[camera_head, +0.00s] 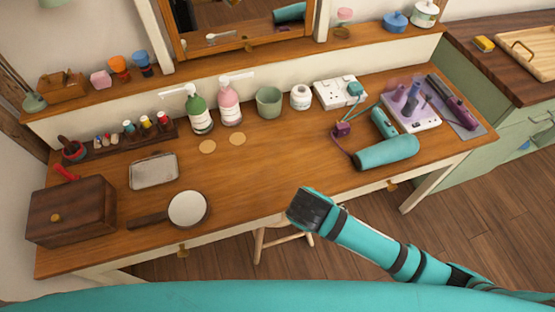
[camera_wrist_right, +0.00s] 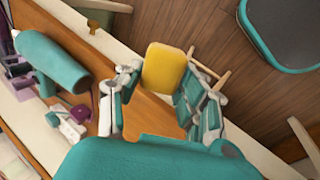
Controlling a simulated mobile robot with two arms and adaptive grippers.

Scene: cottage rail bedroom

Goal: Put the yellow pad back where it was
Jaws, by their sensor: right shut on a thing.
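A yellow pad (camera_wrist_right: 164,67) shows in the right wrist view between the fingers of my right gripper (camera_wrist_right: 165,80), which is shut on it. The desk edge and the floor lie behind the pad there. In the head view my right arm reaches in from the lower right to the front of the desk, but its fingers and the held pad cannot be made out. Another small yellow block (camera_head: 484,43) lies on the side counter (camera_head: 470,62) at the upper right, left of a wooden tray. My left gripper is not in view.
The wooden desk (camera_head: 270,170) has a clear middle. A stool (camera_head: 283,240) is below.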

